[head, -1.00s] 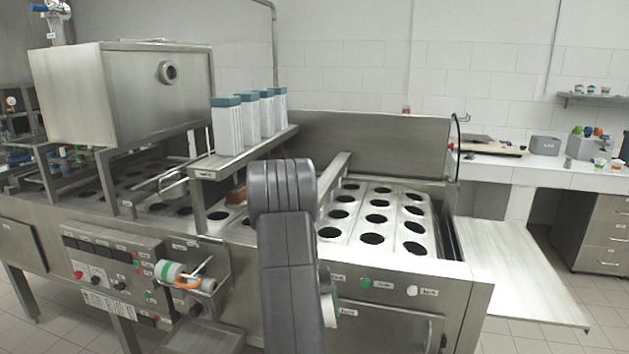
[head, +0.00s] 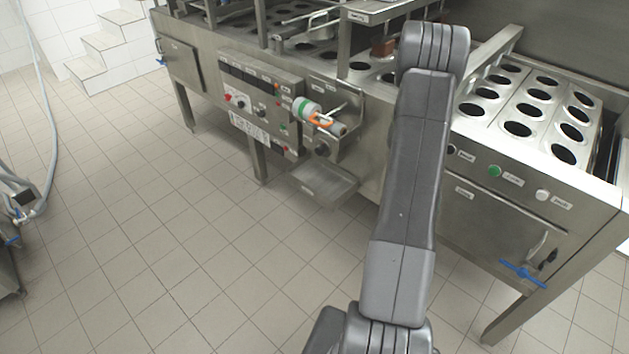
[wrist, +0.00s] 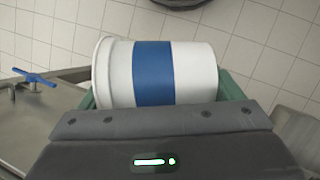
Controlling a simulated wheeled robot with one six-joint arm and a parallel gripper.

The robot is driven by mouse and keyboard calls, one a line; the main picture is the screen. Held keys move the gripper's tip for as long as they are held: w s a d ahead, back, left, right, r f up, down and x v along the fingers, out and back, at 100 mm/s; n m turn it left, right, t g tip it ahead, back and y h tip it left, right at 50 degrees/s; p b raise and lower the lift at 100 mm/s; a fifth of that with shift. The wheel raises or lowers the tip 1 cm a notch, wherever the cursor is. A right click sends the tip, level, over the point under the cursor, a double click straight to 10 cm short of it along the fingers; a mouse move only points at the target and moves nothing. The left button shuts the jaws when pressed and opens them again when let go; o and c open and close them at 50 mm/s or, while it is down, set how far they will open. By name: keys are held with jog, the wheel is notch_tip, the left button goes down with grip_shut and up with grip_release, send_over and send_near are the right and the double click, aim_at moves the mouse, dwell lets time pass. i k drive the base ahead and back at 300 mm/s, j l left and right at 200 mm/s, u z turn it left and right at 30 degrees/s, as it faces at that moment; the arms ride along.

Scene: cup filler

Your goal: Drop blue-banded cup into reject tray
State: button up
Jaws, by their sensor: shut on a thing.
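The blue-banded cup (wrist: 203,72) is white with a wide blue band and fills the upper middle of the wrist view. It lies sideways in the picture, rim to the left. My gripper (wrist: 160,92) is shut on it, with green fingers showing at both ends of the cup. In the head view my dark arm hides the gripper and cup. A shallow metal tray (head: 322,184), seemingly the reject tray, sticks out low from the machine's front, left of my arm. No cup shows in it.
Above the tray, a white cylinder with a green band (head: 303,107) and an orange clip sits on a bracket beside the control panel (head: 250,98). A blue valve handle (head: 524,273) juts from the machine's lower right.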

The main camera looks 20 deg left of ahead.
aim_at(321, 191)
jog(key=u, duration=1.35)
jog(key=i+l+u, duration=0.15)
jog(key=i, duration=0.45)
jog(key=i+l+u, duration=0.15)
jog(key=i, duration=0.45)
